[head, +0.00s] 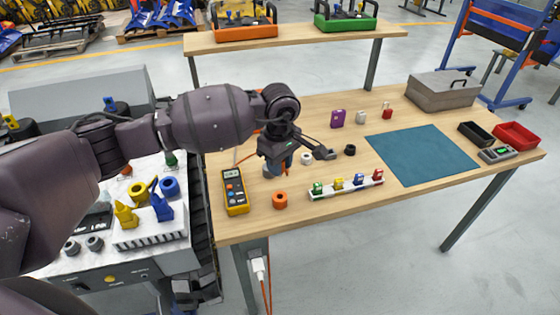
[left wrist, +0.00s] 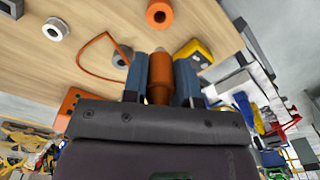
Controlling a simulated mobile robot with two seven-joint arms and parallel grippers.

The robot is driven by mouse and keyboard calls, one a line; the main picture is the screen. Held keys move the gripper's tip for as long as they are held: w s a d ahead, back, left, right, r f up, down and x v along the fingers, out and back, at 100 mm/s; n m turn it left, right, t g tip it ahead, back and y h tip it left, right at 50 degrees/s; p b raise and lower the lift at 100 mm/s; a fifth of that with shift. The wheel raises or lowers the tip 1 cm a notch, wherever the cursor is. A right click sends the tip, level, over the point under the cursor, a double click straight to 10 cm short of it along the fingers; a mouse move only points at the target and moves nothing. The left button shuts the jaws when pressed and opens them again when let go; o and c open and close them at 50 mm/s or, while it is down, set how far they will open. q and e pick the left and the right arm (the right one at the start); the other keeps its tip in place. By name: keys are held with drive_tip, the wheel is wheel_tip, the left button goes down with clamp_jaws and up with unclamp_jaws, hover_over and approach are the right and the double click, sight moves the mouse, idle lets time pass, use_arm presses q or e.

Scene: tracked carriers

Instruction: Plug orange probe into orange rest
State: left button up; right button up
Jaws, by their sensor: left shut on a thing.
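The orange probe (left wrist: 158,85) is between the two blue fingers of my left gripper (left wrist: 160,78), which is shut on it. Its grey tip points away from the gripper, toward the table side. The orange rest (head: 280,200) is a short orange ring on the table, just in front of the gripper. It also shows in the left wrist view (left wrist: 159,13), apart from the probe tip. My right gripper is not in view.
A yellow meter (head: 235,190) lies left of the orange rest. A white ring (head: 307,158) and black ring (head: 350,150) are right of the gripper. A white rack (head: 347,188) with coloured pieces stands right of the rest. An orange cable (left wrist: 84,52) curves across the table.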

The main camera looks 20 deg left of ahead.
use_arm(q)
drive_tip(key=shift+f+b, duration=0.85)
drive_tip(key=shift+f, duration=1.5)
drive_tip(key=shift+f+b, duration=0.15)
drive_tip(key=shift+b, duration=0.2)
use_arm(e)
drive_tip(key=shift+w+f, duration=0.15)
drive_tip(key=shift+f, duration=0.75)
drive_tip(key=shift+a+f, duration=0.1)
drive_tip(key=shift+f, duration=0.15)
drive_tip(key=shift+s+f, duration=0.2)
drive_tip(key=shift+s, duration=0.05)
use_arm(q)
drive_tip(key=shift+f, duration=0.25)
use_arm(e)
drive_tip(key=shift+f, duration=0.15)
use_arm(q)
drive_tip(key=shift+f+b, duration=0.65)
drive_tip(key=shift+f, duration=0.2)
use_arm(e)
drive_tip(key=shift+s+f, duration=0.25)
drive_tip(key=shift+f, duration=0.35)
use_arm(q)
drive_tip(key=shift+f+b, duration=0.3)
drive_tip(key=shift+f, duration=0.35)
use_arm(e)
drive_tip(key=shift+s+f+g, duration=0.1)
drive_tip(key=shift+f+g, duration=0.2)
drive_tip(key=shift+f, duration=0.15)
